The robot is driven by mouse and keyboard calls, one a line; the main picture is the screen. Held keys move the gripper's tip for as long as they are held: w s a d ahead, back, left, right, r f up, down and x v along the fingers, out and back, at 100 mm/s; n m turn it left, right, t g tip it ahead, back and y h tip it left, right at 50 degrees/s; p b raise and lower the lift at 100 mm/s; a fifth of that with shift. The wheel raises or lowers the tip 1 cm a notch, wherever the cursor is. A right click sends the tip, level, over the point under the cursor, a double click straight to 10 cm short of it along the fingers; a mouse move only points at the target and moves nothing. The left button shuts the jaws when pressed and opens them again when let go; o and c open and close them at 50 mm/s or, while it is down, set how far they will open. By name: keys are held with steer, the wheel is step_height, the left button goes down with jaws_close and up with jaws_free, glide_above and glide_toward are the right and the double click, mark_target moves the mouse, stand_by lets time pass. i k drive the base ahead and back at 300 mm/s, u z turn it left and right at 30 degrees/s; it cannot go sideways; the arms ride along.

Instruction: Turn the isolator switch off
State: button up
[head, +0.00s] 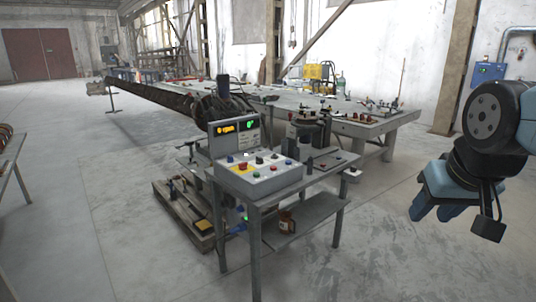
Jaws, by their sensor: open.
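The grey control console (258,174) stands on a metal stand in the middle of the head view. Its sloped face carries several small coloured buttons and knobs, with a yellow patch (242,168) around one control at the left. An upright display (236,130) with orange and green readouts rises behind them. I cannot tell which control is the isolator switch or how it is set; the controls are too small. My gripper (432,212) hangs at the right, pointing down, open and empty. It is well to the right of the console and touches nothing.
A long dark auger (155,97) stretches back left from the console. A long workbench (385,125) with small parts stands behind. A pallet (190,215) lies on the floor left of the stand. A blue wall box (487,73) is at right. The floor between gripper and stand is clear.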

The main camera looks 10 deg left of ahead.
mark_target(243, 165)
steer(key=u, duration=0.2)
steer(key=i, duration=1.2)
steer(key=u, duration=0.75)
